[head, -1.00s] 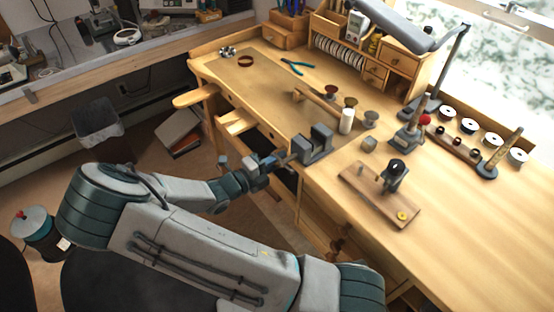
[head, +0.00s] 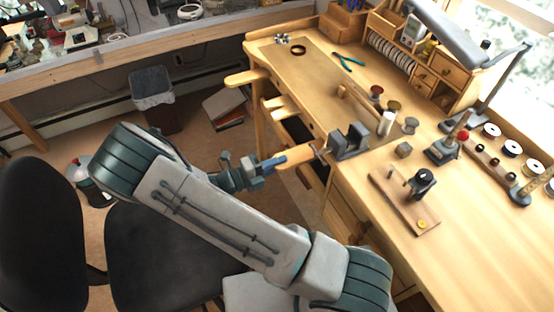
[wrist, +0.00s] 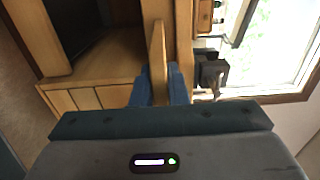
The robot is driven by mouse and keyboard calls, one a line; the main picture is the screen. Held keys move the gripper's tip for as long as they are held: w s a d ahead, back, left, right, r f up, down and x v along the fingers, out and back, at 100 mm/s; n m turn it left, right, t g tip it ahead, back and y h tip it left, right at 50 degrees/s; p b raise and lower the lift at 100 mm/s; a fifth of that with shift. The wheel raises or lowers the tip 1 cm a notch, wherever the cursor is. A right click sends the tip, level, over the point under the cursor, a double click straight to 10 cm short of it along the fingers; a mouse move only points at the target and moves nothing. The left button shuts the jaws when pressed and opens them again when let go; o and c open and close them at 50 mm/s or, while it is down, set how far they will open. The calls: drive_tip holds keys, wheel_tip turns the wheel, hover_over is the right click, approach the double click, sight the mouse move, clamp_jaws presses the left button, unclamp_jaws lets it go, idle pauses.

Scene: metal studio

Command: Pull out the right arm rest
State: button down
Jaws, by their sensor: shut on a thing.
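The right arm rest (head: 298,157) is a flat light-wood board at the front of the workbench (head: 420,262). It sticks out from the bench edge beside the grey vise. My gripper (head: 276,163) is shut on its outer end. In the wrist view the board (wrist: 158,50) stands edge-on between the two blue fingers of my gripper (wrist: 160,84). The board's inner end is hidden at the bench. The left arm rest (head: 246,78) also sticks out, farther along the front edge.
A shorter wooden piece (head: 286,106) juts out between the arm rests. The grey vise (head: 349,141) stands on the bench close to the right arm rest. A dark chair (head: 165,250) is below my arm. A trash bin (head: 153,95) stands beyond. The floor left of the bench is partly open.

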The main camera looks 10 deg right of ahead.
drive_tip(key=c, duration=1.4)
unclamp_jaws()
drive_tip(key=shift+c, duration=0.2)
drive_tip(key=b+v, duration=0.2)
drive_tip(key=v, duration=1.1)
drive_tip(key=shift+a+b, duration=0.35)
drive_tip(key=shift+b, duration=0.05)
